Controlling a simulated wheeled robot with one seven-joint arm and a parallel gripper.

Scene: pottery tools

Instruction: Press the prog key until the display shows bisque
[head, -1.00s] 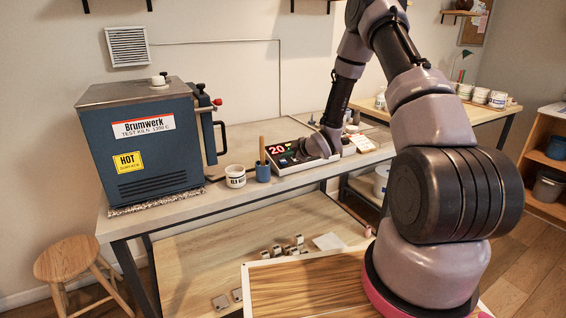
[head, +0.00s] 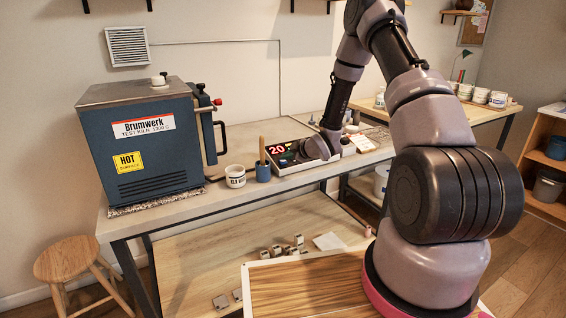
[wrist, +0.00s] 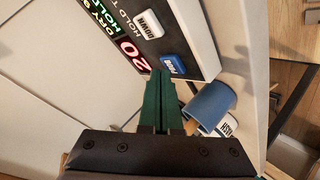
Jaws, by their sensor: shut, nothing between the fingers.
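The controller box (head: 300,163) sits on the bench, tilted toward the front.
A blue cup (wrist: 209,102) with a stick stands close to the fingers, beside a white labelled jar (head: 235,176). The blue kiln (head: 150,145), marked HOT, stands left on the bench. White cups stand on the bench at the back right.

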